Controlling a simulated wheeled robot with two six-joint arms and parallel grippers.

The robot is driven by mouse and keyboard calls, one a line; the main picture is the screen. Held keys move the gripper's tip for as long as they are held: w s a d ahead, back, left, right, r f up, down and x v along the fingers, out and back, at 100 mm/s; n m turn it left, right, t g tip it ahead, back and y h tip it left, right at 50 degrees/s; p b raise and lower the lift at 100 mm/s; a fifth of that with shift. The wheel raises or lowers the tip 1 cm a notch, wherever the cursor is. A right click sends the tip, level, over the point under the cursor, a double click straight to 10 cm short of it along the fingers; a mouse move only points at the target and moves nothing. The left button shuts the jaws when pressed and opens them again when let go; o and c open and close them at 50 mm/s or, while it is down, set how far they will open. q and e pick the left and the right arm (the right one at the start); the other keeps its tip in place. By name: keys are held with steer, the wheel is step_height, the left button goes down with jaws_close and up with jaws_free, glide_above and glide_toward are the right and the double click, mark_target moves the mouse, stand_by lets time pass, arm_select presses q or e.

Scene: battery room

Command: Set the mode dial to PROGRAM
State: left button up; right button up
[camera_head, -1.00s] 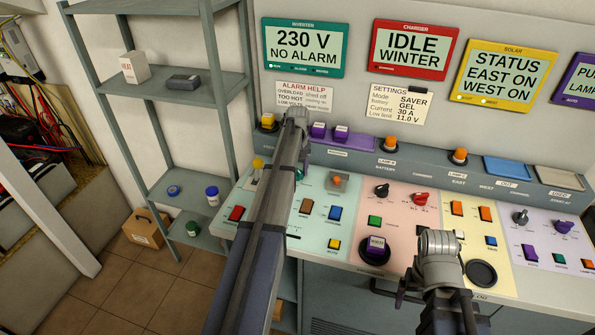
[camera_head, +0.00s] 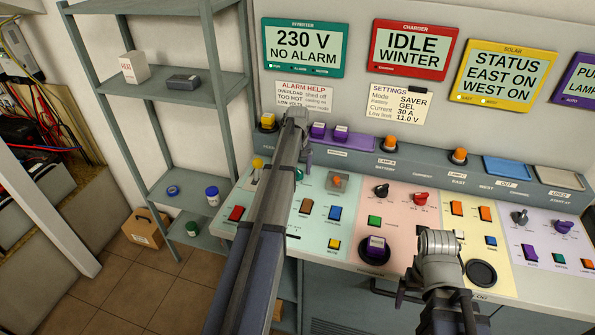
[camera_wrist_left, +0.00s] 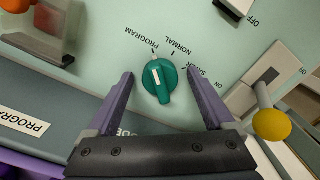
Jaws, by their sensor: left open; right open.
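The mode dial (camera_wrist_left: 160,80) is a green knob with a white line, in the middle of the left wrist view. PROGRAM, NORMAL and SAVER are printed around its upper side. The white line points up and slightly left, toward the PROGRAM mark. My left gripper (camera_wrist_left: 162,84) is open, one purple finger on each side of the dial, with visible gaps between.
In the left wrist view, a yellow-tipped lever (camera_wrist_left: 271,124) stands right of the gripper, and an orange button (camera_wrist_left: 17,5) is at the top left. The grey ledge (camera_head: 360,170) rises behind the console. A shelf rack (camera_head: 165,98) stands to the left.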

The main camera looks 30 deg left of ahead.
mark_target(297, 170)
arm_select(q)
step_height(297, 170, up, 8)
steer(key=p, duration=0.7)
steer(key=shift+f+p, duration=0.1)
steer(key=shift+p, duration=0.3)
step_height(297, 170, down, 8)
steer(key=b, duration=0.8)
